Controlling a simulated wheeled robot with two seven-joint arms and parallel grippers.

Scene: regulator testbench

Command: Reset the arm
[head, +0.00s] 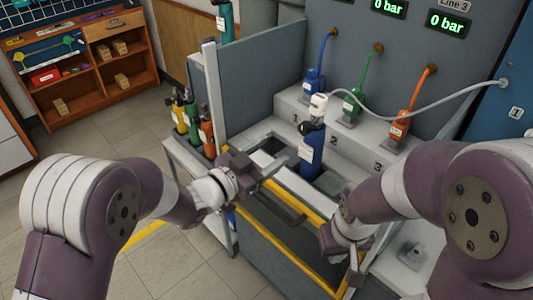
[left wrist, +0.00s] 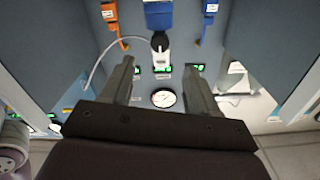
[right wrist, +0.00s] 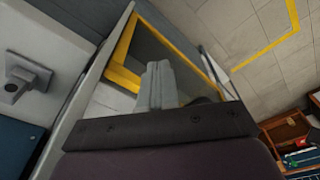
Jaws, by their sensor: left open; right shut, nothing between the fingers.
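My left gripper (head: 277,172) is open and empty, in front of and to the left of the blue cylinder on the testbench. In the left wrist view its two fingers (left wrist: 160,85) stand wide apart, with the blue cylinder (left wrist: 160,15) seen beyond them. My right gripper (head: 340,262) is low at the bench's front right, by the yellow-edged frame, its fingers partly hidden. In the right wrist view its fingers (right wrist: 158,85) are together with nothing between them.
The blue cylinder (head: 311,150) stands upright in the bench, with a white top and a grey hose. Blue (head: 313,80), green (head: 352,103) and orange (head: 399,124) regulators stand on the numbered step behind. Several bottles (head: 190,118) stand on the left cart. A wooden shelf (head: 85,75) is at the back left.

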